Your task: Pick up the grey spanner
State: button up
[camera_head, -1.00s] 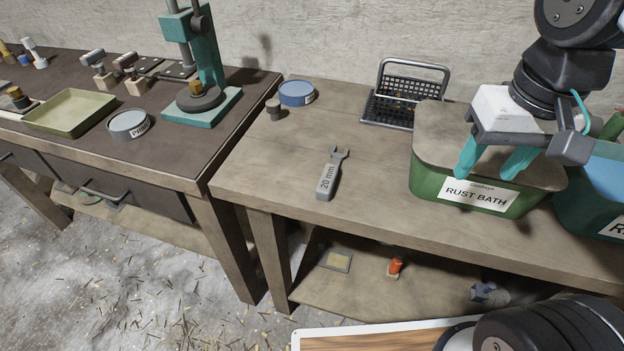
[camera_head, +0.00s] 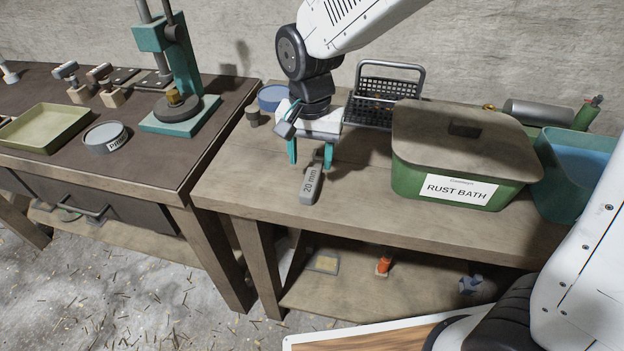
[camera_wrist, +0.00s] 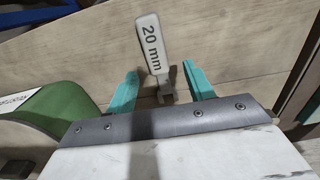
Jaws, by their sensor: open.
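The grey spanner (camera_head: 311,186), marked "20 mm", lies flat on the wooden bench (camera_head: 245,182) near its front edge. My gripper (camera_head: 310,158) is open and stands above the spanner's jaw end. In the wrist view the spanner (camera_wrist: 152,45) shows its label side, and its jaw end reaches between the two teal fingers of my gripper (camera_wrist: 160,88). The fingers are apart from the spanner on both sides. I cannot tell exactly how high the fingertips are above the bench.
The green rust bath box (camera_head: 400,182) with its lid on stands right of the spanner. A wire basket (camera_head: 372,112) stands behind. A blue tin (camera_head: 272,97) and a small grey knob (camera_head: 252,116) are behind to the left. Bench left of the spanner is clear.

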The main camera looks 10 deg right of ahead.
aim_at(312, 175)
jog(key=f, duration=0.5)
jog(key=shift+s+d, duration=0.15)
jog(key=shift+s, duration=0.05)
grip_shut()
